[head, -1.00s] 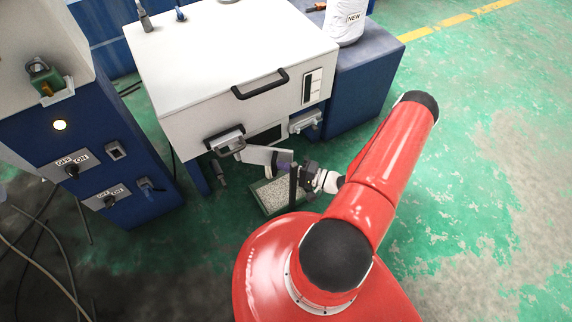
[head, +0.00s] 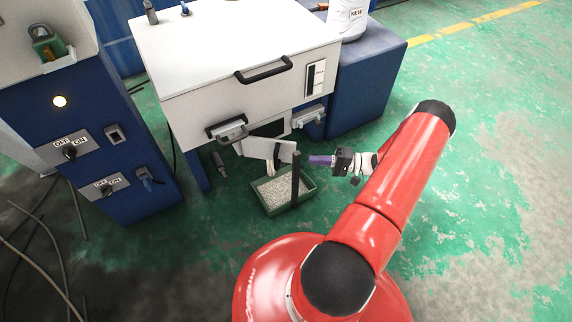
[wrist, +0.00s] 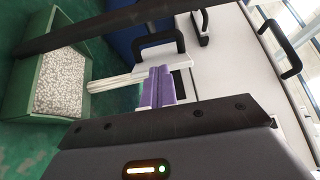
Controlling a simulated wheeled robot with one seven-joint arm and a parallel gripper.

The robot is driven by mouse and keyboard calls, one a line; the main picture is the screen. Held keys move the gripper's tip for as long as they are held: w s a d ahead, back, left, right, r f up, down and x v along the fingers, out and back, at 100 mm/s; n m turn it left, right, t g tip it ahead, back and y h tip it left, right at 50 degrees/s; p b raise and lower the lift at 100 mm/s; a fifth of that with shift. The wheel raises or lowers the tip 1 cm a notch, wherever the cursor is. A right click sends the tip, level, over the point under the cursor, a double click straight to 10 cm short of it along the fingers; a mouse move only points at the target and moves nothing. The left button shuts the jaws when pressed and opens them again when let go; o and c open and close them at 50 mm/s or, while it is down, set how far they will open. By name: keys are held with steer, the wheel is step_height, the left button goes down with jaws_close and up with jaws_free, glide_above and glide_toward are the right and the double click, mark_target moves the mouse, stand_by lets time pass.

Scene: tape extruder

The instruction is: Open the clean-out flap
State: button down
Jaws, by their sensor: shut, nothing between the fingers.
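The clean-out flap appears to be the pale plate (head: 268,149) at the lower front of the white machine, in the head view. It stands out from the front, below a dark opening (head: 268,129). My gripper (head: 319,160) is to the right of the plate and apart from it, with a dark upright bar (head: 295,182) near the plate's right end. Its purple fingers (wrist: 157,87) are together and empty in the wrist view. A pale long strip (wrist: 115,82) lies beyond them; I cannot tell whether it is the flap's edge.
A green tray of pale pellets (head: 272,190) stands on the floor below the plate. Black handles (head: 264,70) and a grey latch (head: 307,116) jut from the machine. A blue control cabinet (head: 95,150) stands left. The floor at right is clear.

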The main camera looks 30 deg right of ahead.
steer(key=w+a+g, duration=0.1)
steer(key=w+a, duration=0.4)
steer(key=a, duration=0.3)
steer(key=shift+n+y, duration=0.3)
steer(key=shift+n, duration=0.1)
steer(key=shift+s+a, duration=0.7)
steer(key=shift+a, duration=0.25)
